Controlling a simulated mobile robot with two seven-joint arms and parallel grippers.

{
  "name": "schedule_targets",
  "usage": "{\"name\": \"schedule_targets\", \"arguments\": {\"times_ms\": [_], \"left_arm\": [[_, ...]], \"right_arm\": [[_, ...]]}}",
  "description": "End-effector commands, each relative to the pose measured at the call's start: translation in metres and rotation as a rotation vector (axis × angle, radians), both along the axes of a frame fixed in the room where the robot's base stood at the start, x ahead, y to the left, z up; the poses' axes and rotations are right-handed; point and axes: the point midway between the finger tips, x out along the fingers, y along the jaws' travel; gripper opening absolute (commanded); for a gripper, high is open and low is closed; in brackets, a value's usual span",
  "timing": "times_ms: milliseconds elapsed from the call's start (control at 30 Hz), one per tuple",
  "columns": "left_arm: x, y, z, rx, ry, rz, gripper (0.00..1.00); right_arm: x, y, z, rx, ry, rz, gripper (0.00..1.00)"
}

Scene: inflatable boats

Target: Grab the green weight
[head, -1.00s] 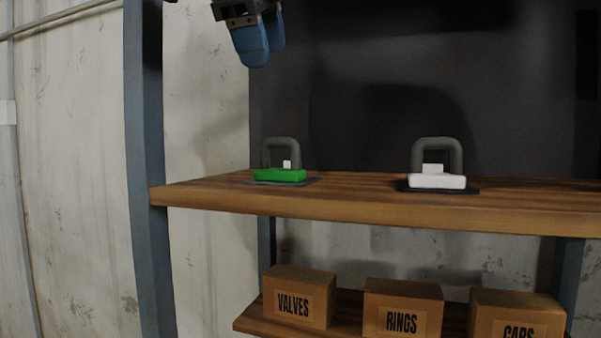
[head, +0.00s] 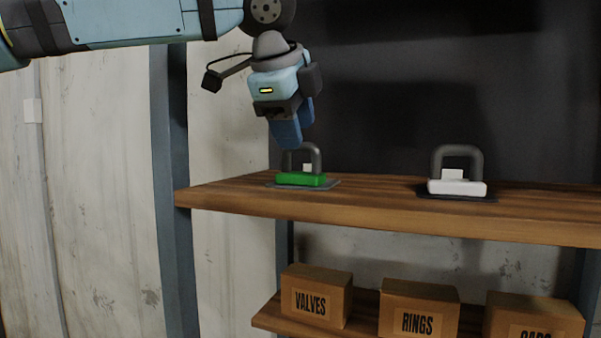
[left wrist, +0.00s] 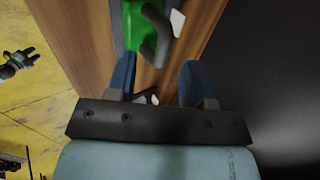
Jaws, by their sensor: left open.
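The green weight (head: 300,179) sits on a dark mat on the left end of the wooden shelf (head: 400,208). It has a dark grey loop handle standing upright. My left gripper (head: 292,140) is just above the weight, fingers pointing down, and partly covers the handle's top in the head view. In the left wrist view the blue fingers (left wrist: 157,80) are apart and empty. The green weight (left wrist: 130,22) and its handle (left wrist: 155,38) show just beyond the fingertips there. Whether a finger touches the handle cannot be told.
A white weight (head: 456,187) with a similar handle stands on a dark mat to the right. Cardboard boxes labelled VALVES (head: 316,296) and RINGS (head: 419,309) and a third box sit on the lower shelf. A blue-grey post (head: 175,240) stands at the shelf's left end.

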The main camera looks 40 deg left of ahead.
Motion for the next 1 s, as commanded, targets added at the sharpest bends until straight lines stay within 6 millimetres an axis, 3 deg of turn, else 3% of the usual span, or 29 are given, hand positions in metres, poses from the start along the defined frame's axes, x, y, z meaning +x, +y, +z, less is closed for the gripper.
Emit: {"name": "schedule_targets", "arguments": {"times_ms": [133,367,600,1000], "left_arm": [[0.011,0.003,-0.017,0.001,0.002,-0.002,0.48],[0.013,0.003,-0.02,0.001,-0.001,-0.001,0.48],[0.013,0.003,-0.02,0.001,0.0,-0.001,0.0],[0.013,0.003,-0.019,0.001,-0.001,-0.001,0.0]], "right_arm": [[0.0,0.0,0.001,0.014,0.01,-0.021,0.43],[0.0,0.003,-0.003,0.023,0.018,-0.03,0.43],[-0.001,0.002,-0.005,0.017,0.021,-0.025,0.43],[0.0,0.004,0.0,0.021,0.013,-0.02,0.43]]}}
